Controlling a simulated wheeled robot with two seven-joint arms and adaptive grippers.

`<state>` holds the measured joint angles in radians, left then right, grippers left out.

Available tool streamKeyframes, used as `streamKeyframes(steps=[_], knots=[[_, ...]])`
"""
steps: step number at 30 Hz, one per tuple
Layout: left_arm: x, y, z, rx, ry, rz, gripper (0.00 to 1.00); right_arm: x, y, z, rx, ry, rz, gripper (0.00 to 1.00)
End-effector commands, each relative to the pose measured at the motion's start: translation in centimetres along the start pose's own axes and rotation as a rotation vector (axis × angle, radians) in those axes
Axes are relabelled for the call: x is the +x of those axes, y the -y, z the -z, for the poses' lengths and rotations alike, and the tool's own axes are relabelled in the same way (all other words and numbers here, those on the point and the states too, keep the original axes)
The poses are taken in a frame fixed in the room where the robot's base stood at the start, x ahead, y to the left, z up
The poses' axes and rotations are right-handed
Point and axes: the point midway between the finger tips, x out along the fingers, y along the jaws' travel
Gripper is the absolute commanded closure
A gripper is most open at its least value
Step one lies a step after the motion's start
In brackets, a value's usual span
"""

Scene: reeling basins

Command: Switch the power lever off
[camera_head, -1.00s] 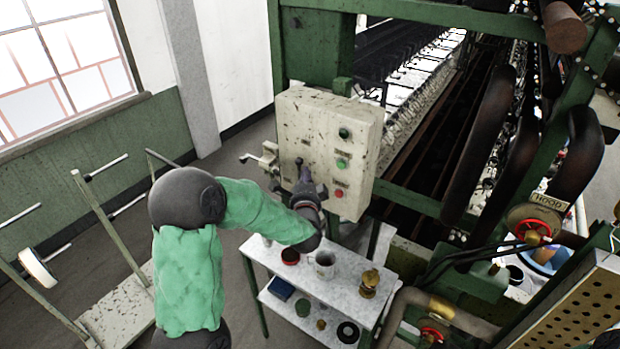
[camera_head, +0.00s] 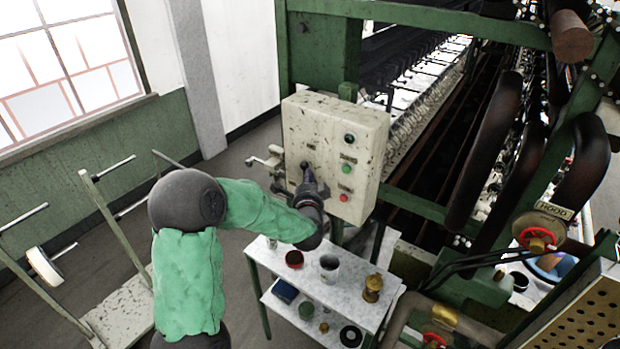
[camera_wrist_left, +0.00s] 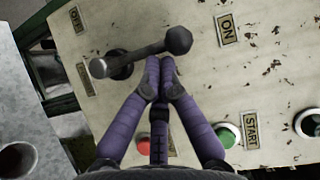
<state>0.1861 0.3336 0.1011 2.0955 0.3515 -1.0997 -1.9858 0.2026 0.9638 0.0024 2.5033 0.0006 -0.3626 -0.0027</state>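Nothing shows between the fingertips. In the head view, the left gripper (camera_head: 307,178) is at the box's lower left front and covers part of it. My right gripper is out of view.
A handle (camera_head: 263,161) juts from the box's left side. A green-posted rack (camera_head: 112,225) stands at left.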

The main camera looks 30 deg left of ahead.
Motion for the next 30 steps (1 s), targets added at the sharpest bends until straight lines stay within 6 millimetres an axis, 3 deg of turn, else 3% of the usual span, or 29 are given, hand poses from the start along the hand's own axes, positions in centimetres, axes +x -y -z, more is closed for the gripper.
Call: streamKeyframes(steps=[14, 24, 30], knots=[[0.7, 0.9, -1.0, -0.146, 0.002, -0.094, 1.00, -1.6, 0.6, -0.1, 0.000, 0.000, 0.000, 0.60], [1.9, 1.4, -2.9, -0.402, 0.002, -0.263, 1.00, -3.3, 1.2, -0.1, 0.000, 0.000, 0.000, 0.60], [2.7, 1.0, -4.1, -0.561, 0.002, -0.368, 1.00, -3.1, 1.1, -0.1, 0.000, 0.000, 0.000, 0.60]])
